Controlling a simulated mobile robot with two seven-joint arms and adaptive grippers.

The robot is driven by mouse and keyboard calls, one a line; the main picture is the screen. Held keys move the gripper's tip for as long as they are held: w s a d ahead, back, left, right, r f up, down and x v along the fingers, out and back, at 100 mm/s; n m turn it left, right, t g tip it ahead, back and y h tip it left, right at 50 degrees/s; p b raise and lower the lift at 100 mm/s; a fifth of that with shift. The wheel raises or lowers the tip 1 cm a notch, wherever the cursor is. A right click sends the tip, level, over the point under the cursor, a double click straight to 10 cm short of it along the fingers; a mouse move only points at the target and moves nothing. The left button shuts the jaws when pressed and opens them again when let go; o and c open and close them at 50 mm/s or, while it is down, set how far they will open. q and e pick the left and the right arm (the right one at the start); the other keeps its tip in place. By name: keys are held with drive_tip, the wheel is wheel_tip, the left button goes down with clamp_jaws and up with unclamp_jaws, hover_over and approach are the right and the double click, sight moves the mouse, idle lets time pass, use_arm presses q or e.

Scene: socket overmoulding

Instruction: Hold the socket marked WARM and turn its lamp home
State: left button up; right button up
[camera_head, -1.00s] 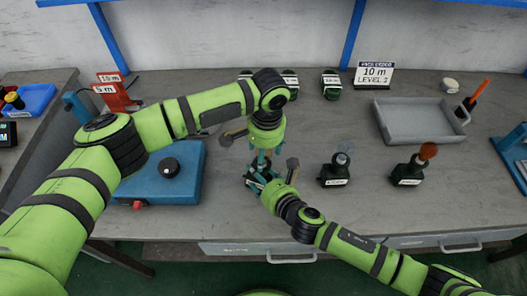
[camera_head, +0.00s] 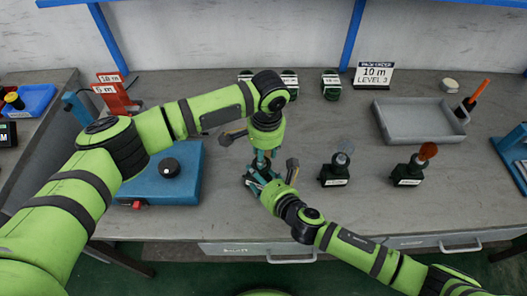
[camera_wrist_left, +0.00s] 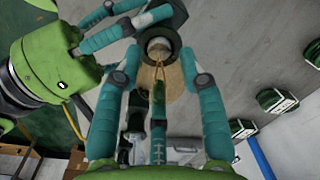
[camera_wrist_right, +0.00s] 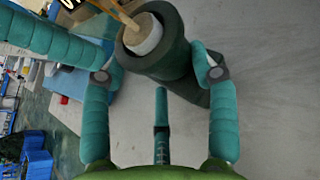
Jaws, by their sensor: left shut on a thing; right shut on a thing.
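My right gripper (camera_head: 264,179) is shut on a dark green socket (camera_wrist_right: 165,62), with one finger on each side of its body in the right wrist view. The socket stands at the table's middle front, and its marking is not readable. My left gripper (camera_head: 264,157) points down just above and is shut on a clear lamp, whose orange filament (camera_wrist_left: 159,76) shows between its fingers. The lamp's pale base (camera_wrist_right: 143,36) sits at the socket's mouth; I cannot tell how deep it is.
A socket with a clear lamp (camera_head: 335,172) and one with an orange lamp (camera_head: 408,172) stand to the right. A blue box with a black knob (camera_head: 185,185) lies left. A grey tray (camera_head: 388,138) is back right. Free table lies between them.

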use_arm(q)
drive_tip(key=m, duration=0.6)
drive_tip(key=shift+m, duration=0.3)
use_arm(e)
drive_tip(key=shift+w+d, duration=0.1)
drive_tip(key=shift+d, duration=0.05)
use_arm(q)
drive_tip(key=m, duration=0.3)
drive_tip(key=shift+a+m+g, duration=0.1)
drive_tip(key=shift+m+g, duration=0.3)
use_arm(e)
drive_tip(key=shift+f, duration=0.1)
use_arm(q)
drive_tip(key=shift+m, duration=0.8)
drive_tip(key=shift+w+r, duration=0.1)
use_arm(e)
drive_tip(key=shift+d+f, duration=0.1)
drive_tip(key=shift+f, duration=0.05)
use_arm(q)
drive_tip(key=o, duration=1.2)
